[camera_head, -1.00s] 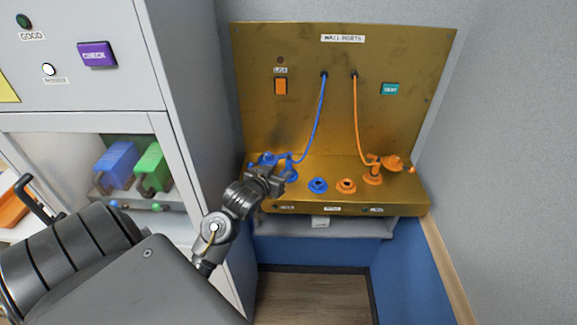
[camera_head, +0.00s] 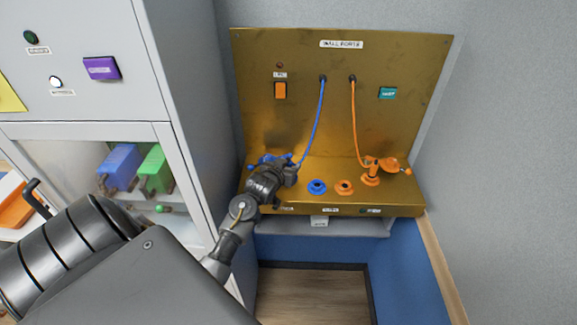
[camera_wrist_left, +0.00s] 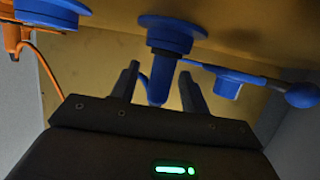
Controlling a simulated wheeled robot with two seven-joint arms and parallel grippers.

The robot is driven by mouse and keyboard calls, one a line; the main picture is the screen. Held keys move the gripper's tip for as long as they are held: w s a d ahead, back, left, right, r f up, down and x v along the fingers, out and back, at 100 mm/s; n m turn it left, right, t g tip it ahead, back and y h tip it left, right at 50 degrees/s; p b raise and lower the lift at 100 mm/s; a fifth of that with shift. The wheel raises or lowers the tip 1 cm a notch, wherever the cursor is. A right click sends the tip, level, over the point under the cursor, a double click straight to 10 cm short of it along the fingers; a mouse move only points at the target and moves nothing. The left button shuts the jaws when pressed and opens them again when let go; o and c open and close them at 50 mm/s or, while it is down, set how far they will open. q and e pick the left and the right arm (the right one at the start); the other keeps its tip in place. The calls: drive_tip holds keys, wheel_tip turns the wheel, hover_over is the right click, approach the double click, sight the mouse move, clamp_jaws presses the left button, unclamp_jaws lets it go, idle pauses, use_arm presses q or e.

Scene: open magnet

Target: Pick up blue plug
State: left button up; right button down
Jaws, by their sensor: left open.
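The blue plug (camera_head: 268,158) is at the left end of the brass shelf, with a blue cable (camera_head: 319,115) running up to the wall panel. My left gripper (camera_head: 288,172) is in front of it and hides most of it. In the left wrist view the plug's blue stem (camera_wrist_left: 158,88) shows between the two open fingers of my left gripper (camera_wrist_left: 159,85), with a round blue flange (camera_wrist_left: 172,28) beyond. A blue side arm with a ball end (camera_wrist_left: 301,95) extends right. I cannot tell whether the fingers touch the stem. My right gripper is not in view.
An empty blue port (camera_head: 317,187) and an orange port (camera_head: 344,187) sit right of the plug. An orange plug (camera_head: 371,170) stands further right. A grey cabinet (camera_head: 185,90) with blue and green items rises close on the left. The brass back panel (camera_head: 240,80) is behind.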

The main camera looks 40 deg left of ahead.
use_arm(q)
clamp_jaws()
idle(0.3)
drive_tip(key=shift+r, duration=0.1)
